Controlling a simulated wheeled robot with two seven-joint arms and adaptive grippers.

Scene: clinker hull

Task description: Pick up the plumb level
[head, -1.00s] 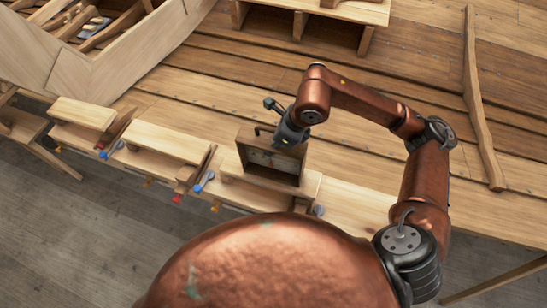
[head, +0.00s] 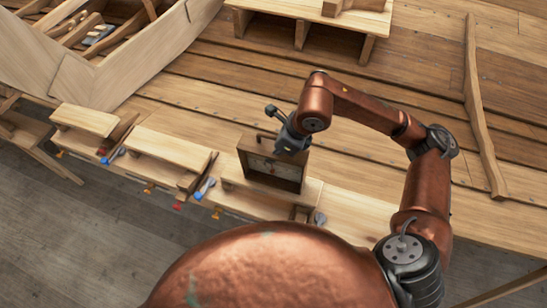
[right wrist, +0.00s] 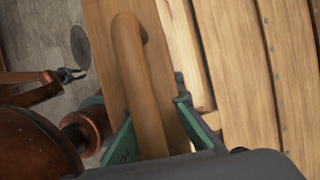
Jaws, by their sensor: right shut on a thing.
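The plumb level (head: 272,172) is a box-like wooden frame with a dark inner face and a handle on top. It stands upright at the front edge of the wooden staging, in the middle of the head view. My right gripper (head: 286,148) is over its top. In the right wrist view, the green fingers of my right gripper (right wrist: 157,135) are shut on either side of the level's round wooden handle (right wrist: 138,75). Whether the level's base touches the surface below is hard to tell. My left gripper (right wrist: 70,75) shows small at the left of the right wrist view, empty, its fingers apart.
Wooden blocks (head: 170,145) with blue, red and orange clamps line the front edge left of the level. The boat hull (head: 100,70) is at upper left, a low wooden stand (head: 300,18) at the back. A long curved timber (head: 482,110) lies at right. Planking behind the level is clear.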

